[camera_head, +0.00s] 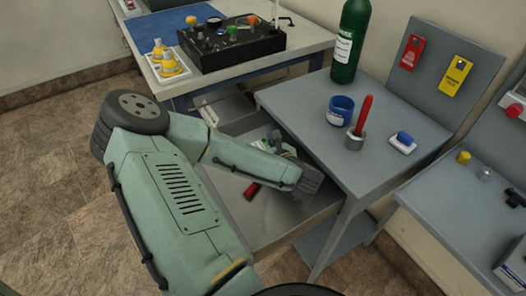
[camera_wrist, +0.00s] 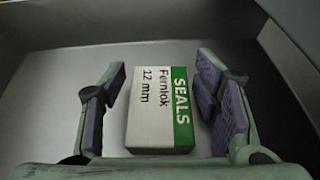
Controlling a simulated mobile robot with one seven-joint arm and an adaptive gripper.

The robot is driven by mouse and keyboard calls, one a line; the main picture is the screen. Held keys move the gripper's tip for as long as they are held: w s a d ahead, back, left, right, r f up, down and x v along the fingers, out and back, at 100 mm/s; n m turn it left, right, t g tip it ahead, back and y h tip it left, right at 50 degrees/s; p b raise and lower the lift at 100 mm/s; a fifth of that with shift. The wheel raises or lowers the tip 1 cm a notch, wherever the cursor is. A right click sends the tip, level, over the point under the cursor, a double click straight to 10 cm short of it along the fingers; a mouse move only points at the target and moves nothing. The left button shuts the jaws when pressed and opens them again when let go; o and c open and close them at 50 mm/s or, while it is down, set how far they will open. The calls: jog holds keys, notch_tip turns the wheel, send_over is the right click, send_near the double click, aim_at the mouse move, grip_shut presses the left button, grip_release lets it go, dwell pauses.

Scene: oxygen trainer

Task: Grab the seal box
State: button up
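The seal box (camera_wrist: 150,112) is white with a green band reading "SEALS" and the text "Fernlok 12 mm". In the wrist view it lies on the grey metal floor of the drawer (camera_wrist: 55,65). My gripper (camera_wrist: 162,95) is open, with its purple-padded fingers on the left and right of the box. A gap shows between the box and the fingers on both sides.
A red object (camera_head: 252,190) lies in the drawer. Drawer walls surround my gripper.

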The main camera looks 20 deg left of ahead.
jog(key=c, duration=0.9)
jog(key=shift+r, duration=0.15)
